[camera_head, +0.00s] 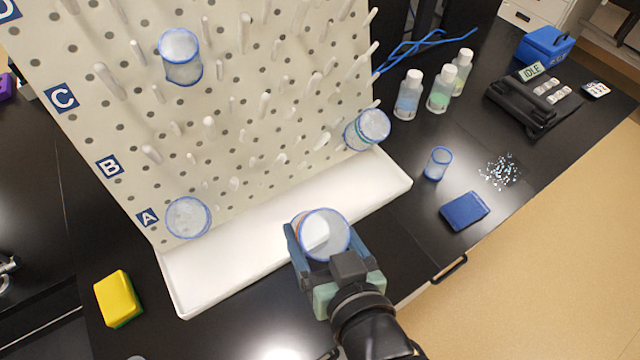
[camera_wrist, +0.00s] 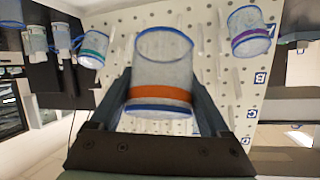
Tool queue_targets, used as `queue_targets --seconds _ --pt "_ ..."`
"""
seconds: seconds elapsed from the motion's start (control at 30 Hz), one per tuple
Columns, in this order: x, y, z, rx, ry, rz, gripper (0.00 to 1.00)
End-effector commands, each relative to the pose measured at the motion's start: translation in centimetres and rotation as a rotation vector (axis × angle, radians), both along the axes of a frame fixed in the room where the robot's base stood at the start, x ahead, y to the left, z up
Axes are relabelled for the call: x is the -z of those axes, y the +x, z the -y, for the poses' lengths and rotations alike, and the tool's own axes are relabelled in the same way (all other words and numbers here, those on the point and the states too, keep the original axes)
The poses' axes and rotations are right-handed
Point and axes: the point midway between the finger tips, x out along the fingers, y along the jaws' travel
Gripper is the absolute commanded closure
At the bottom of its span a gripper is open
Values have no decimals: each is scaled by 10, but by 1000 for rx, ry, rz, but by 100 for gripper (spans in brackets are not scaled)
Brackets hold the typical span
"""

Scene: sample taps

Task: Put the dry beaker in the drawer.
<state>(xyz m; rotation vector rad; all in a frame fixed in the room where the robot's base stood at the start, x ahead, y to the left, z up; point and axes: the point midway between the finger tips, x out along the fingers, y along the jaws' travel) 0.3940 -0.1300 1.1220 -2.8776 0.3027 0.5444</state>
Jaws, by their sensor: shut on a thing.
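My gripper (camera_head: 318,240) is shut on a clear beaker (camera_head: 326,236) with blue rims, held above the front edge of the white drip tray. In the wrist view the held beaker (camera_wrist: 162,75) shows an orange band and sits between the two fingers (camera_wrist: 160,105). Three other beakers hang on the pegboard: one at the top (camera_head: 181,58), one at lower left near label A (camera_head: 188,218), and one at right with a teal band (camera_head: 367,130). I cannot tell from these frames which are dry. A drawer handle (camera_head: 450,268) shows on the black bench's front; the drawer looks shut.
The white tray (camera_head: 180,285) runs below the pegboard. A yellow sponge (camera_head: 118,298) lies left.

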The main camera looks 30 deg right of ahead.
Motion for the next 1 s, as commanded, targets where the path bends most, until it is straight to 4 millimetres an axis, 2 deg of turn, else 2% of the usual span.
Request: queue_targets --seconds 0.17,1.0 --pt "-4 2 0 -1 0 0 73" --pt "-55 -27 0 -1 1 -1 73"
